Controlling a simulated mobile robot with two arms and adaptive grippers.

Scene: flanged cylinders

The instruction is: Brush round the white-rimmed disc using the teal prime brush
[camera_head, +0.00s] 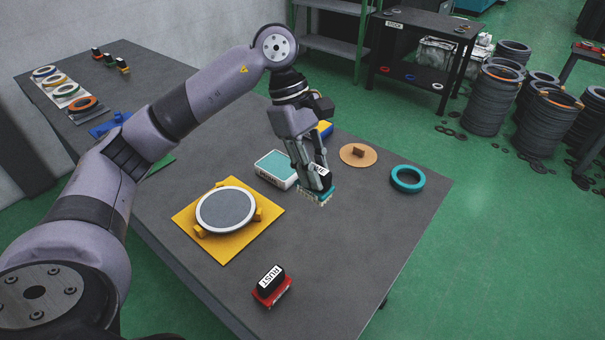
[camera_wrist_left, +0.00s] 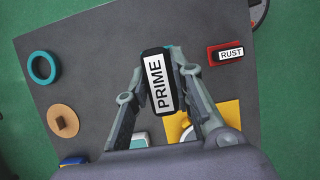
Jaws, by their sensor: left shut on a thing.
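The white-rimmed disc (camera_head: 226,210) has a grey face and lies on a yellow square plate (camera_head: 250,237), between small orange-brown blocks. My left gripper (camera_head: 315,172) is shut on the teal prime brush (camera_head: 318,191), bristles down, to the right of the disc and apart from it. The brush seems to be held above the table. In the left wrist view the brush's black handle with the PRIME label (camera_wrist_left: 157,82) sits between the fingers. There the disc (camera_wrist_left: 187,128) is mostly hidden behind a finger and the wrist. My right gripper is not in view.
A red RUST brush (camera_head: 271,286) stands near the table's front. A teal-topped white container (camera_head: 277,168) stands just left of the held brush. A tan disc with a knob (camera_head: 358,154) and a teal ring (camera_head: 407,179) lie to the right. The table between disc and RUST brush is clear.

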